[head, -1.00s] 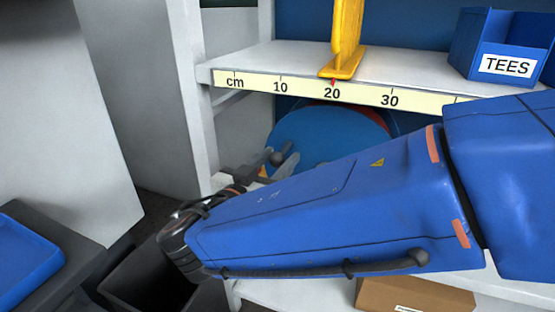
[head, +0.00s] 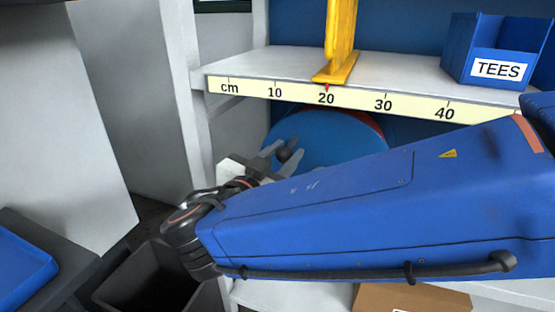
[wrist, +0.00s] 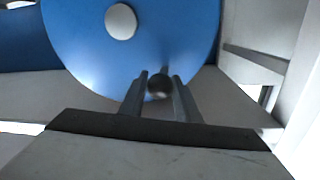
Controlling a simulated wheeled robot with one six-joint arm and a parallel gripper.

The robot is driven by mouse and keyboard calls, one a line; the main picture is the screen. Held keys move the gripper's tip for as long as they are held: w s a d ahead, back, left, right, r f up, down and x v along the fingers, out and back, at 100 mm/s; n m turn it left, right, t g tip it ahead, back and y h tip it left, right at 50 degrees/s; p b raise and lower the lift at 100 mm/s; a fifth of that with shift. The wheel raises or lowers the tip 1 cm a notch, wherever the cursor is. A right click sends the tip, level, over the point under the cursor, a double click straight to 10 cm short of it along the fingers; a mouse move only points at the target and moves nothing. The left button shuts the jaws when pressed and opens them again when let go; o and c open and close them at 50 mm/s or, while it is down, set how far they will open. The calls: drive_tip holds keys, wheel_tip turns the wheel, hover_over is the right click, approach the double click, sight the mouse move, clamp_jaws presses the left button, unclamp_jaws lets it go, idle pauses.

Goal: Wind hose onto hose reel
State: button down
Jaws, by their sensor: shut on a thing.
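The hose reel (head: 325,140) stands in the shelf bay under the ruler board, its blue disc facing out with a red edge showing at the upper right. In the wrist view the blue disc (wrist: 80,45) has a light round hub near its top middle. A dark ball-ended crank handle (wrist: 159,84) sits at the disc's lower edge. My gripper (wrist: 160,88) is shut on this handle, one finger on each side; it also shows in the head view (head: 284,155). My blue arm hides the reel's lower part. I see no hose.
The shelf edge above carries a cm scale (head: 385,105). A yellow stand (head: 338,60) and a blue TEES bin (head: 498,60) are on that shelf. A white post (head: 185,90) borders the bay at left. A dark bin (head: 150,285) and cardboard box (head: 410,298) are low down.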

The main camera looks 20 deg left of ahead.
drive_tip(key=shift+s+d+r, duration=0.1)
drive_tip(key=shift+d+r, duration=0.2)
drive_tip(key=shift+d, duration=0.35)
drive_tip(key=shift+s+d+r, duration=0.1)
drive_tip(key=shift+d+r, duration=0.2)
drive_tip(key=shift+d, duration=0.35)
drive_tip(key=c, duration=1.4)
unclamp_jaws()
drive_tip(key=shift+o, duration=0.2)
drive_tip(key=shift+r, duration=0.1)
drive_tip(key=s+a, duration=0.3)
drive_tip(key=s, duration=1.4)
drive_tip(key=shift+r, duration=0.2)
